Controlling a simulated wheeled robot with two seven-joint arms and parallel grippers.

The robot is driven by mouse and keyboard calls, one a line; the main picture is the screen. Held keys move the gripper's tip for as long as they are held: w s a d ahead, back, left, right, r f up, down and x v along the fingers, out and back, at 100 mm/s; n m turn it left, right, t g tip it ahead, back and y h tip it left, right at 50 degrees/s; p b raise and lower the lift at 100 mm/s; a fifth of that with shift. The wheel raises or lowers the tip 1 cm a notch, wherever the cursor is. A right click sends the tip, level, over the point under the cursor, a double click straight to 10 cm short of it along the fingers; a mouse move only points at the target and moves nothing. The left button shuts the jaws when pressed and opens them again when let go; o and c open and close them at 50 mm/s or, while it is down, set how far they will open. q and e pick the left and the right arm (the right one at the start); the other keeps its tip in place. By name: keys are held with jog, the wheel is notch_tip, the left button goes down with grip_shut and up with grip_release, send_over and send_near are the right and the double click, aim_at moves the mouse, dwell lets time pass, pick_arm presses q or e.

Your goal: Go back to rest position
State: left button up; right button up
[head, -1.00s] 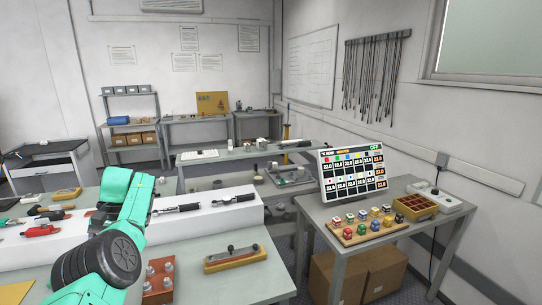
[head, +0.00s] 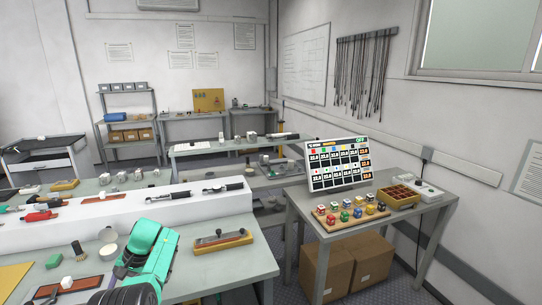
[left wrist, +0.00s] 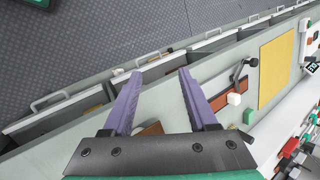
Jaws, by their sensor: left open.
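My left arm (head: 148,255) comes in at the bottom of the head view, teal with a dark band, over the near bench. My right gripper is in neither view.
The near bench (head: 215,275) holds a white raised shelf (head: 110,232), tools and a yellow device (head: 222,240). A yellow sheet (left wrist: 275,70) lies on the bench.

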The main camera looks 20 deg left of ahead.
pick_arm(q)
jog(key=s+d+f+m+t+b, duration=0.1)
jog(key=s+d+f+m, duration=0.15)
jog(key=f, duration=0.75)
jog(key=s+d+f+m+t+b, duration=0.15)
jog(key=d+f, duration=0.25)
jog(key=f, duration=0.7)
jog(key=s+d+f+m+t+b, duration=0.1)
jog(key=s+d+f+m, duration=0.2)
jog(key=f, duration=0.7)
jog(key=s+d+f+t+h+b, duration=0.1)
jog(key=s+d+f+h, duration=0.1)
jog(key=s+d+f, duration=0.5)
jog(key=s+d+f+t+h+b, duration=0.1)
jog(key=s+d+f, duration=0.6)
jog(key=s+d, duration=0.7)
jog(key=shift+s+d+f+m+h, duration=0.3)
jog(key=shift+s+f+m+h, duration=0.1)
jog(key=shift+s, duration=0.1)
